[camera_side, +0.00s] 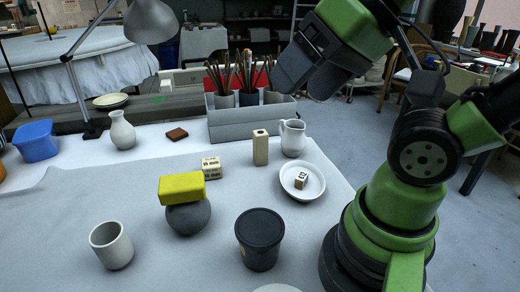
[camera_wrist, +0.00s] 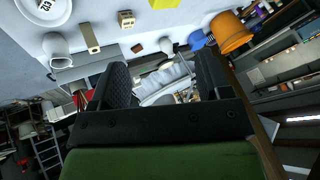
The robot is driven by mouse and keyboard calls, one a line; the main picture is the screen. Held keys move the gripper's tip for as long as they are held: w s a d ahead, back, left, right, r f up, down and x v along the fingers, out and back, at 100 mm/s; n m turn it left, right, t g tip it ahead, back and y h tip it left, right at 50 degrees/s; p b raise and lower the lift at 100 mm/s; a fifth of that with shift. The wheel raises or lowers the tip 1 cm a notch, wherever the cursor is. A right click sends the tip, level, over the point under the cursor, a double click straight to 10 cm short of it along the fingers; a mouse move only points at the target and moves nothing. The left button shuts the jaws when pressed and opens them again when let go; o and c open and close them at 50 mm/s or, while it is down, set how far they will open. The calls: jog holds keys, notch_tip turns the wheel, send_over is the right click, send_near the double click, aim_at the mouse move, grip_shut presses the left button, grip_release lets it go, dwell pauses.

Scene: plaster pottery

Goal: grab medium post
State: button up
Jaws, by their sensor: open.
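The post (camera_side: 260,148) is a tan upright block with a dark spot on its top. It stands on the pale table cover, left of the white pitcher (camera_side: 292,138) and in front of the grey brush box. It also shows in the wrist view (camera_wrist: 89,37), at upper left. My gripper (camera_side: 308,78) is raised at the upper right of the side view, above and to the right of the post, apart from it. In the wrist view its two dark fingers (camera_wrist: 162,78) are spread with nothing held between them.
A white dish (camera_side: 316,188) holds a small cube (camera_side: 301,181). A cream marked block (camera_side: 211,168) stands left of the post. A yellow block (camera_side: 182,188) lies on a grey ball (camera_side: 188,217). A dark tub (camera_side: 260,254) and pale cup (camera_side: 111,246) stand in front.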

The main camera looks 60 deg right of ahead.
jog(key=shift+w, duration=0.1)
jog(key=shift+c, duration=0.3)
jog(key=n+g+h, duration=0.4)
jog(key=n+h, duration=0.1)
jog(key=n, duration=2.6)
send_over(263, 133)
jog(key=s+a, duration=0.2)
notch_tip(263, 133, down, 17)
jog(key=shift+n, duration=0.4)
jog(key=x, duration=0.4)
jog(key=shift+f, duration=0.15)
jog(key=shift+w+x, duration=0.15)
jog(key=shift+x, duration=1.4)
jog(key=shift+w+x, duration=0.1)
jog(key=shift+x, duration=1.4)
jog(key=shift+a, duration=0.1)
jog(key=c, duration=1.1)
jog(key=shift+c, duration=0.2)
